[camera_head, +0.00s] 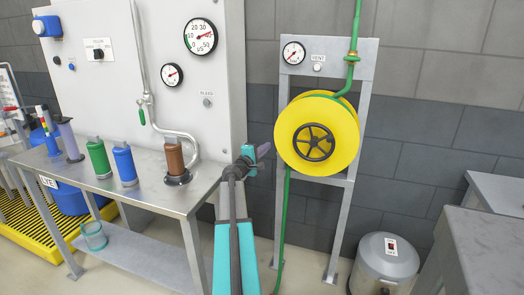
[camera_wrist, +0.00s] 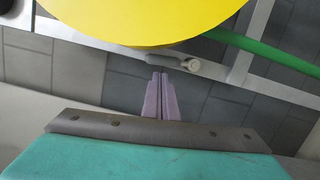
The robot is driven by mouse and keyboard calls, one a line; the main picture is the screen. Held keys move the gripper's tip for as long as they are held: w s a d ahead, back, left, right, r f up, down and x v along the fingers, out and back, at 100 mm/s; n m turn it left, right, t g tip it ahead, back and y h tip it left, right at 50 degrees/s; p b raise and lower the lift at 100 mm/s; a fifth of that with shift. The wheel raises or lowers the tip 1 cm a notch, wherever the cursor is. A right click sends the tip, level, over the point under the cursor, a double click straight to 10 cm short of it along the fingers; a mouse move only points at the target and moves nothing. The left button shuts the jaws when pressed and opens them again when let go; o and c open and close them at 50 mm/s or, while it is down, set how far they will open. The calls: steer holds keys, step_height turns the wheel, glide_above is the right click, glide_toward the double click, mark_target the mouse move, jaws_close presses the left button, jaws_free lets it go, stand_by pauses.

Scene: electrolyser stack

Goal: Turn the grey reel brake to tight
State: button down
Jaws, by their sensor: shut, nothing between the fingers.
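The yellow reel (camera_head: 338,128) hangs on a grey metal stand, with a dark spoked handwheel (camera_head: 313,142) on its face. It also fills the top of the wrist view (camera_wrist: 140,18). A small grey lever with a pale rounded end (camera_wrist: 176,65) shows just below the reel's rim in the wrist view; it looks like the reel brake. I cannot make it out in the head view. My gripper (camera_head: 265,150) is left of the reel. Its purple fingers (camera_wrist: 160,76) are shut together and empty, with tips close to the lever; contact is unclear.
A green hose (camera_head: 284,220) hangs below the reel, and a green pipe (camera_head: 356,25) rises above it. A steel bench (camera_head: 150,190) with coloured cylinders stands left. A lidded grey bin (camera_head: 385,262) and a grey block (camera_head: 475,255) stand right.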

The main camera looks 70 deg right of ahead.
steer(key=shift+s+d, duration=0.15)
steer(key=shift+d, duration=0.9)
steer(key=shift+s+d, duration=0.15)
steer(key=shift+d, duration=0.9)
steer(key=shift+w, duration=0.15)
